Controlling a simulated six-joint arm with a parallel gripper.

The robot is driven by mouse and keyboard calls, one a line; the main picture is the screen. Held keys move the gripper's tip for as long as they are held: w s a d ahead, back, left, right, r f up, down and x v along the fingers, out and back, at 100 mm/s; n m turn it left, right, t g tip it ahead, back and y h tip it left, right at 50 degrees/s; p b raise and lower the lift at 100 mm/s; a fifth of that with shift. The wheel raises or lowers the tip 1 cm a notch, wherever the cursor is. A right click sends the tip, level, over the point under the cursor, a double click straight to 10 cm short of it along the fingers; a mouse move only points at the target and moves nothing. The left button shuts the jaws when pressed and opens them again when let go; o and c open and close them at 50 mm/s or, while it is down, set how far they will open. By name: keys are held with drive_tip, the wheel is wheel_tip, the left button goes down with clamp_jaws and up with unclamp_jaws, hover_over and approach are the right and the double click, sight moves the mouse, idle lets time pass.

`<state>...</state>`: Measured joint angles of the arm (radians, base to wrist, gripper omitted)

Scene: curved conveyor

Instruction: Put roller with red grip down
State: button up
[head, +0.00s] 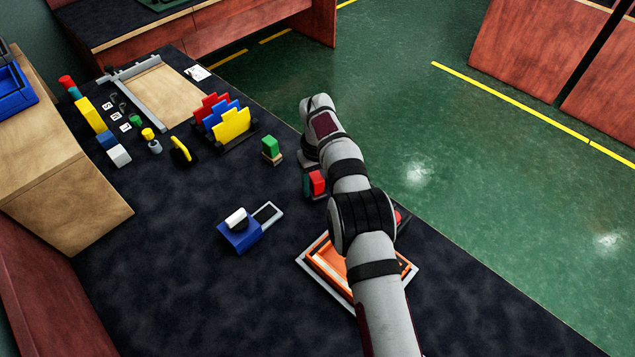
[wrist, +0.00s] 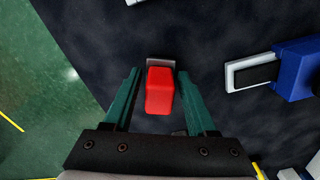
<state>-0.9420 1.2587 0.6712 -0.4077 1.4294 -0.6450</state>
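A red block-shaped grip (wrist: 160,92) with a grey piece (wrist: 160,62) at its far end stands between my fingers in the wrist view. I take it for the roller with red grip; its roller part cannot be made out. In the head view the red grip (head: 317,183) shows beside my arm, over the dark table. My gripper (wrist: 160,97) has its two teal fingers apart, one on each side of the red grip, with a visible gap on both sides. In the head view my arm hides most of the gripper.
An orange tray (head: 320,262) lies partly under my arm. A blue block with a grey-framed plate (head: 240,236) is left of it. A green block (head: 271,147) and a rack of coloured cards (head: 231,125) stand further back. The table's right edge is close; the front-left table is clear.

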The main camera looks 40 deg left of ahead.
drive_tip(key=shift+o, duration=0.4)
wheel_tip(320, 180, up, 12)
drive_tip(key=w+d+r+m, duration=0.25)
drive_tip(key=d+r, duration=0.35)
drive_tip(key=d, duration=0.4)
drive_tip(key=w+d+r+m, duration=0.1)
drive_tip(key=d+r+m, duration=0.4)
drive_tip(key=d, duration=0.5)
drive_tip(key=s+d+r+m+y, duration=0.1)
drive_tip(key=s+d+m, duration=0.2)
drive_tip(key=s+d, duration=0.35)
drive_tip(key=s+d+r+m, duration=0.2)
drive_tip(key=s+d+m, duration=0.1)
drive_tip(key=d, duration=0.6)
drive_tip(key=s+d+f+m, duration=0.2)
drive_tip(key=s+d+f, duration=0.1)
drive_tip(key=s, duration=0.4)
drive_tip(key=s+d+f+m, duration=0.3)
drive_tip(key=s+d+f, duration=0.1)
drive_tip(key=s, duration=0.3)
drive_tip(key=shift+s+y, duration=0.3)
drive_tip(key=shift+y, duration=0.1)
